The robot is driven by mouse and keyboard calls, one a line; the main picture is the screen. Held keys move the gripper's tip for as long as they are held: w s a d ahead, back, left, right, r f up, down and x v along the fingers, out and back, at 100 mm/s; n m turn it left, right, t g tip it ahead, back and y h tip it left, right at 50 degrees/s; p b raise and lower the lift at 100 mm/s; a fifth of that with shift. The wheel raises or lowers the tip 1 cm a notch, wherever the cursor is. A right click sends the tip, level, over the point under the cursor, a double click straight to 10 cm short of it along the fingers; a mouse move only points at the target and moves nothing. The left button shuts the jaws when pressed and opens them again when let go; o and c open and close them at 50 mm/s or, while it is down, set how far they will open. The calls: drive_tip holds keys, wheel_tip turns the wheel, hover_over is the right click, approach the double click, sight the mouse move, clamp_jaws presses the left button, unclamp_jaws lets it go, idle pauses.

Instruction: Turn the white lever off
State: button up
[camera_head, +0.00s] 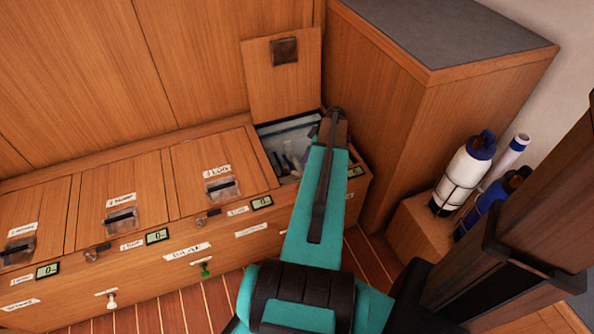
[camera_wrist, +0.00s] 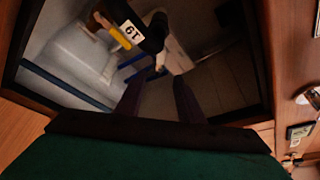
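The small white lever (camera_head: 111,302) is low on the front of the wooden bench in the head view, at the lower left under a small label. Its on or off position is too small to tell. My gripper is far to its right, at the open bench compartment (camera_head: 262,131); my arm hides its fingers in the head view. In the wrist view my gripper (camera_wrist: 157,84) has its two dark fingers apart with nothing between them. They point into the compartment, towards a black item (camera_wrist: 135,27) with a numbered tag and a yellow part.
A green lever (camera_head: 205,270) is right of the white one on the bench front. The open compartment's lid (camera_head: 284,85) stands raised; the other lids (camera_head: 118,205) are shut. A tall cabinet (camera_head: 400,120) and bottles (camera_head: 463,175) stand at the right.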

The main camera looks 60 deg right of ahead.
sight(295, 172)
drive_tip(key=b+x, duration=0.1)
drive_tip(key=x, duration=1.1)
drive_tip(key=shift+w+a+f+b, duration=0.1)
drive_tip(key=shift+w+f+b, duration=0.05)
drive_tip(key=shift+f+b, duration=0.2)
clamp_jaws()
